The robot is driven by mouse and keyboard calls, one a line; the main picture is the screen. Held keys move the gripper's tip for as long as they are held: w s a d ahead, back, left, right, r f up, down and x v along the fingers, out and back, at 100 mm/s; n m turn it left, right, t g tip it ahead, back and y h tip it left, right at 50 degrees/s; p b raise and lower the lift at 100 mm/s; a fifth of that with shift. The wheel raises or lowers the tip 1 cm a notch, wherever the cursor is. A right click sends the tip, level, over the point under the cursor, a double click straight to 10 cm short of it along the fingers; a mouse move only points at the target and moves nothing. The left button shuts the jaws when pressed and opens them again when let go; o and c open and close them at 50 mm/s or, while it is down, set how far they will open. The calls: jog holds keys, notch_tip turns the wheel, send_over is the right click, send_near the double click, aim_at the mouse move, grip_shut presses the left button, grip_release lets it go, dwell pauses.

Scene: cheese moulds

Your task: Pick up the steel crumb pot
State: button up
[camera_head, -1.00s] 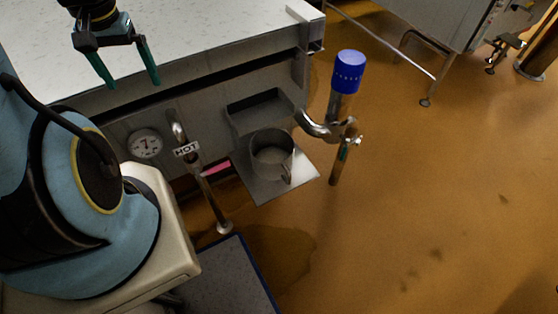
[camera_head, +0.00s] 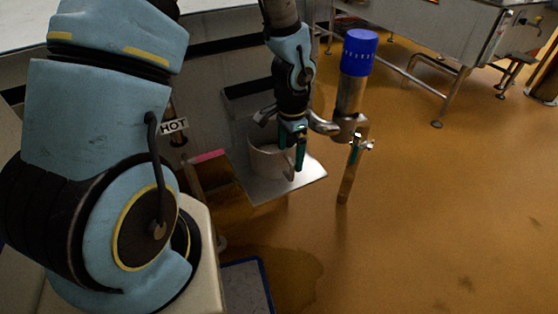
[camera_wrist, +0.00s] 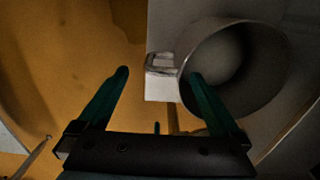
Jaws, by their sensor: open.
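The steel crumb pot (camera_head: 263,160) is a grey cylindrical mug-like vessel standing upright on a small metal shelf (camera_head: 306,176). In the head view my gripper partly covers it. In the wrist view the pot (camera_wrist: 262,72) is at the upper right, its round mouth facing the camera, with its handle (camera_wrist: 161,64) sticking out to the left. My gripper (camera_head: 294,158) is above the shelf at the pot's handle side, fingers pointing down. In the wrist view my open gripper (camera_wrist: 158,82) has its fingers apart, one by the pot's wall, the other left of the handle.
A blue-capped steel pipe (camera_head: 358,75) with a valve stands close to the right of the shelf. A HOT-labelled pipe (camera_head: 174,126) and a pink item (camera_head: 208,156) are to the left. A steel bench (camera_head: 430,30) stands at the back. The floor right is free.

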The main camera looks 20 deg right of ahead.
aim_at(288, 175)
jog(key=f, duration=0.4)
jog(key=f+b, duration=0.1)
jog(key=f, duration=0.3)
jog(key=shift+w+a, duration=0.1)
jog(key=shift+w, duration=0.1)
grip_shut()
dwell(0.6)
